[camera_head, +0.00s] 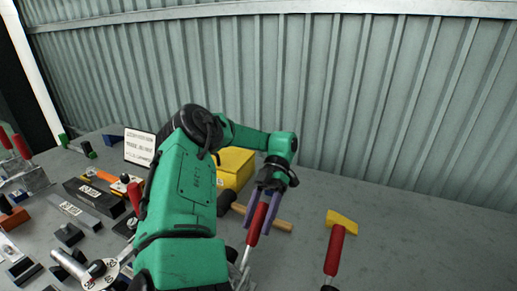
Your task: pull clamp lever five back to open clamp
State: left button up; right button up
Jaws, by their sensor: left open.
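A red-handled clamp lever (256,225) stands tilted up from the table near the bottom centre, its metal shaft running down out of view. My left gripper (263,206) has purple fingers, open, on either side of the upper part of this red handle; I cannot tell whether they touch it. A second red-handled lever (334,251) stands to the right, its lower end cut off by the bottom edge. More red clamp handles (21,146) show at the far left. No number five is readable on any clamp. My right gripper is not in view.
A yellow box (235,165) stands behind my left arm, and a light wooden bar (278,222) lies behind the gripper. A yellow block (342,220) is behind the right lever. Tools and a white sign (139,145) crowd the left. The grey table (430,235) is clear at right.

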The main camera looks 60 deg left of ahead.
pick_arm(q)
notch_tip(320, 180, up, 19)
jog(key=p, duration=1.2)
jog(key=shift+f, duration=0.1)
